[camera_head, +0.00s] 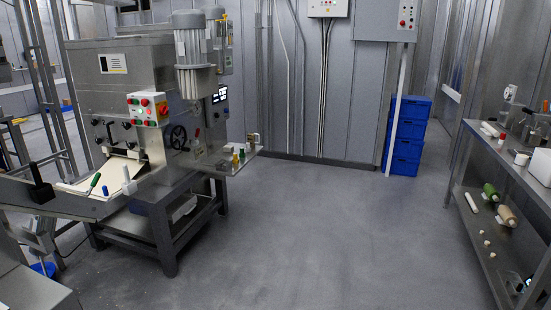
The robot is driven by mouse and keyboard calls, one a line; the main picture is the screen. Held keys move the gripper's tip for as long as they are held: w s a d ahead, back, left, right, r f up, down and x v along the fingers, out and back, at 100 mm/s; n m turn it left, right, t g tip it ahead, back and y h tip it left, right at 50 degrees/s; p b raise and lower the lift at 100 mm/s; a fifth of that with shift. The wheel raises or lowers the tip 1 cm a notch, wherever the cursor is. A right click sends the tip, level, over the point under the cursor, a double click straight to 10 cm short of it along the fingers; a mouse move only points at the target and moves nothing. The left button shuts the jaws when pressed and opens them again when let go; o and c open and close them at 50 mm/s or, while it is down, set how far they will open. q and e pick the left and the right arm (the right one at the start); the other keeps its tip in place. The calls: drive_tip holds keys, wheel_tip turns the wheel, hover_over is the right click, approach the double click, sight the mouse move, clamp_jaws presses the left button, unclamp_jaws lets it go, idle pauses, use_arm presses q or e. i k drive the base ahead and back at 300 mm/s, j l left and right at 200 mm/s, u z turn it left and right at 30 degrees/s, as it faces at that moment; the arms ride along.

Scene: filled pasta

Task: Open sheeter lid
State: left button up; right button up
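The sheeter (118,70) is a large grey metal machine at the left of the head view, on a dark metal stand. Its boxy upper housing has a flat top that looks closed; I cannot tell exactly which panel is the lid. A control box (148,108) with coloured buttons and a black handwheel (178,137) are on its front side. A pale dough sheet (115,172) lies on the sloping outfeed below. Neither of my grippers shows in this view.
A small side shelf (225,165) with several small items juts from the machine's right. Blue crates (407,137) are stacked by the back wall. A metal shelf unit (500,160) with tools stands at the right. The grey floor (330,225) between is clear.

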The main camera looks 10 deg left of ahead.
sight(167, 36)
drive_tip(key=i+u, duration=0.4)
drive_tip(key=i, duration=0.35)
drive_tip(key=i+l+u, duration=0.2)
drive_tip(key=i+u, duration=0.15)
drive_tip(key=i, duration=0.4)
drive_tip(key=i+j+u, duration=0.1)
drive_tip(key=i+u, duration=0.4)
drive_tip(key=i+l+u, duration=0.15)
drive_tip(key=i+u, duration=0.35)
drive_tip(key=i, duration=0.2)
